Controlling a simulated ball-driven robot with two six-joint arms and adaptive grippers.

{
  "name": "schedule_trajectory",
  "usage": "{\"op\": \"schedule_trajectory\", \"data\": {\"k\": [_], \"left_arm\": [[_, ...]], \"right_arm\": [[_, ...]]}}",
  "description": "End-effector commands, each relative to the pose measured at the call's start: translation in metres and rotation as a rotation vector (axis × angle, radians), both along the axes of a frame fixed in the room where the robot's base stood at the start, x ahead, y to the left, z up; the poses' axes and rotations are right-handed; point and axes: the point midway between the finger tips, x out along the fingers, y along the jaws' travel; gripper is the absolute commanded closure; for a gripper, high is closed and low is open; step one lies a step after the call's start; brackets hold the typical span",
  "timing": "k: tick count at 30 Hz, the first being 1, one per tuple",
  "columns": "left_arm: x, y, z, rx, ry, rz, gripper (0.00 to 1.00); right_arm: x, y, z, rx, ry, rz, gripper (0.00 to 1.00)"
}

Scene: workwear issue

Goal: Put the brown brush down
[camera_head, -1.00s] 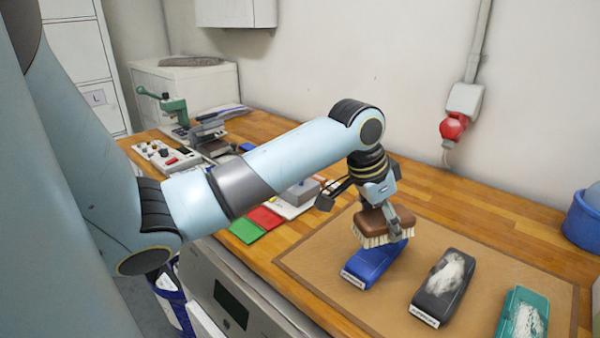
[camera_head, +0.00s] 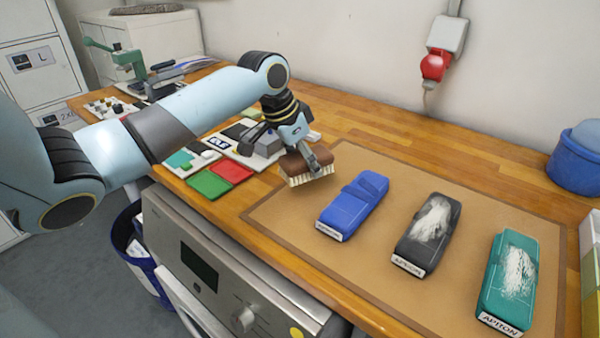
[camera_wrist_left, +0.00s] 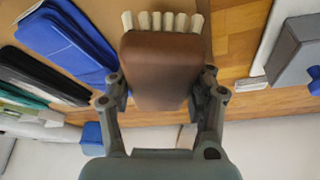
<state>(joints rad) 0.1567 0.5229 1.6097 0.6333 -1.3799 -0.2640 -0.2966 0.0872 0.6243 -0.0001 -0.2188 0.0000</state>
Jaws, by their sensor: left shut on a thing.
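The brown brush (camera_head: 308,168) has a brown back and pale bristles that point down. My left gripper (camera_head: 312,156) is shut on it, over the left edge of the brown mat (camera_head: 283,207). In the left wrist view the brush (camera_wrist_left: 160,70) sits between the two fingers (camera_wrist_left: 163,95). I cannot tell whether the bristles touch the surface below. A folded blue apron (camera_head: 352,206) lies to the right of the brush, apart from it. My right gripper does not show.
A black bundle (camera_head: 428,235) and a teal bundle (camera_head: 508,278), both with white fluff, lie on the mat. Red (camera_head: 231,171) and green (camera_head: 209,184) cards lie left of the brush. A blue tub (camera_head: 577,165) stands at the right. The mat's back strip is clear.

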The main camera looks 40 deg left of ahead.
Motion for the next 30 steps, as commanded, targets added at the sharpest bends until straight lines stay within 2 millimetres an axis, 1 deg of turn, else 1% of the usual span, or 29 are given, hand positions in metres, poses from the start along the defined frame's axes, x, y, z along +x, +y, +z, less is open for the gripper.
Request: {"op": "schedule_trajectory", "data": {"k": [1, 4, 6, 9, 13, 17, 22, 27, 28, 30], "left_arm": [[-0.001, 0.007, -0.004, 0.0, 0.001, 0.002, 0.76], [-0.001, 0.014, -0.009, 0.0, 0.0, 0.001, 0.76], [-0.002, 0.015, -0.014, -0.003, 0.001, 0.001, 0.76], [-0.002, 0.014, -0.03, -0.006, 0.003, 0.002, 0.76], [-0.002, 0.015, -0.046, -0.003, 0.001, 0.001, 0.76], [-0.002, 0.014, -0.05, -0.001, -0.001, 0.0, 0.76], [-0.002, 0.015, -0.05, -0.001, -0.001, 0.0, 0.76], [-0.002, 0.014, -0.055, -0.001, 0.0, 0.001, 0.76], [-0.002, 0.014, -0.055, -0.001, 0.0, 0.0, 0.43], [-0.002, 0.014, -0.055, -0.001, 0.001, 0.001, 0.34]], "right_arm": [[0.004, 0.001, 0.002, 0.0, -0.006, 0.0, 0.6], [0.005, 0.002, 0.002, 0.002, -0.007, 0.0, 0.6], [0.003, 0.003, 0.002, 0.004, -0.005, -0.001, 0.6], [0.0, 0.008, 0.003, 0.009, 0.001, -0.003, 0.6], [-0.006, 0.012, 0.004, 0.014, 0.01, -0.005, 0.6], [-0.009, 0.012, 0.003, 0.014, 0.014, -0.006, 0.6], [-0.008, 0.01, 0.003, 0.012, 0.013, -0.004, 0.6], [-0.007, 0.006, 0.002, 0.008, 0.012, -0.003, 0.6], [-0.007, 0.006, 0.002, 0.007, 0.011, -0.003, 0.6], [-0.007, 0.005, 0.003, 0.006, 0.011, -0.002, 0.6]]}}
